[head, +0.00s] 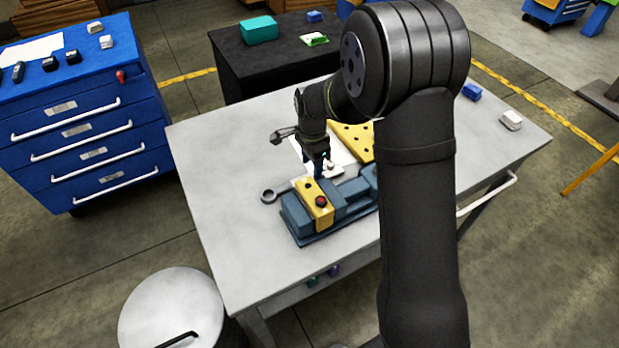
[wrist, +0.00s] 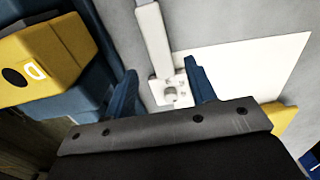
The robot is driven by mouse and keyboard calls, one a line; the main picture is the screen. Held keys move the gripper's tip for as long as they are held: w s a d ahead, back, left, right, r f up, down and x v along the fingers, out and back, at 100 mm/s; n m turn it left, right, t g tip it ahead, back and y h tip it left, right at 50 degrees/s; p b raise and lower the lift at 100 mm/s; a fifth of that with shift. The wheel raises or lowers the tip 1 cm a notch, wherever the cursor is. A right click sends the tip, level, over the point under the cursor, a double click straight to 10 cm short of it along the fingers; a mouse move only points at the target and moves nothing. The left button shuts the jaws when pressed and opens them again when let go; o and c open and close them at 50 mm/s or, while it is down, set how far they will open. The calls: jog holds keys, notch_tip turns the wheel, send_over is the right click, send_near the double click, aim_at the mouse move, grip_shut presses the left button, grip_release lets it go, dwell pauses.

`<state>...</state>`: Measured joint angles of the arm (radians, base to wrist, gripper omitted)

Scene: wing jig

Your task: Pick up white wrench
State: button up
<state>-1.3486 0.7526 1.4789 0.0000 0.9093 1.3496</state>
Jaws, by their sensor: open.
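The white wrench (wrist: 153,38) appears in the wrist view as a pale bar running up out of the picture. Its squarish lower end, with a small knob, shows between my two blue fingertips. My gripper (wrist: 161,72) is open, and its fingers are apart on either side of this end; I cannot tell whether they touch it. In the head view, my gripper (head: 320,170) points down over the table behind the blue vise. A grey ring end (head: 268,197) lies to its left and seems to belong to the same wrench, whose middle is partly hidden.
The blue vise (head: 296,228) with a yellow block (head: 313,205) stands close beside my gripper. A white sheet (wrist: 240,68) and a yellow perforated plate (head: 357,140) lie behind. The left part of the table (head: 220,160) is clear.

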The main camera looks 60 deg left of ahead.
aim_at(310, 173)
jog(key=f, duration=0.4)
jog(key=shift+s, duration=0.35)
jog(key=shift+c, duration=0.4)
grip_shut()
